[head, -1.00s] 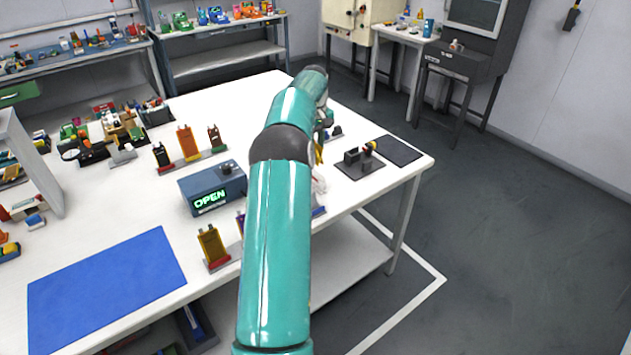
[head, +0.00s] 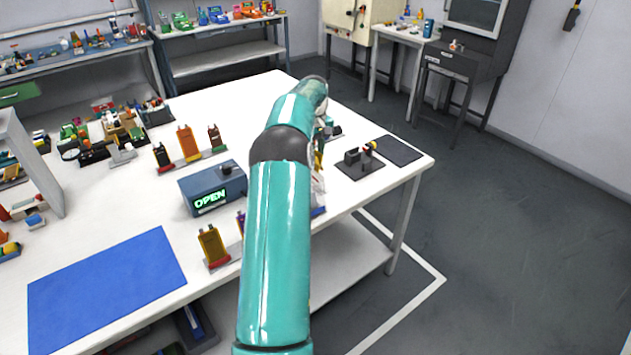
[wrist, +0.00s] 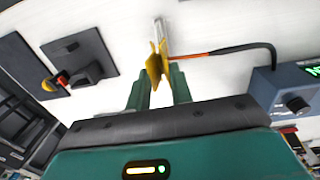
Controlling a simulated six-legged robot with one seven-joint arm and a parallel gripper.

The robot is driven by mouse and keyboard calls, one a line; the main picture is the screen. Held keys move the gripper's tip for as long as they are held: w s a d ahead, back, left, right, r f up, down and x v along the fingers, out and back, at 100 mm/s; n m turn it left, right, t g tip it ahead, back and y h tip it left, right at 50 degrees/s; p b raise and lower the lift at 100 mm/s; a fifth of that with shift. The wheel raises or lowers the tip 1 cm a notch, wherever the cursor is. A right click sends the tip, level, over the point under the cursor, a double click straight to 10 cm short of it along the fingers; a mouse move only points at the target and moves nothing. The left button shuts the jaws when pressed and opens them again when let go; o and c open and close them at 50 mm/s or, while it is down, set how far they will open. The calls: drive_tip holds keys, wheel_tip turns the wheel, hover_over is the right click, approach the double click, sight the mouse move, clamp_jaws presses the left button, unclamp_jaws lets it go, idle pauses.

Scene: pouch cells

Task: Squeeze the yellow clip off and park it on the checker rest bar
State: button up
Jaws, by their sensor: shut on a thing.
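The yellow clip (wrist: 155,66) sits between the two green fingers of my gripper (wrist: 160,72), which is shut on it. An orange-tipped black lead (wrist: 235,48) runs from the clip's side to the blue checker box (wrist: 284,88). A narrow grey bar or strip (wrist: 162,32) lies just beyond the clip; I cannot tell whether they touch. In the head view, the checker (head: 212,187) reads OPEN, and my arm hides most of the gripper and clip. I cannot make out the rest bar for certain.
A dark stand with a red-and-yellow tip (head: 360,160) and a black mat (head: 398,150) are at the table's right corner. Pouch cells stand in a rack (head: 188,146) behind the checker, with another cell (head: 212,246) in front. A blue mat (head: 105,290) lies front left.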

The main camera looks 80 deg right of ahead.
drive_tip(key=shift+f, duration=0.3)
drive_tip(key=shift+f, duration=0.3)
drive_tip(key=shift+f, duration=0.3)
drive_tip(key=o, duration=1.3)
drive_tip(key=shift+r, duration=0.15)
wheel_tip(320, 180, up, 11)
idle(1.0)
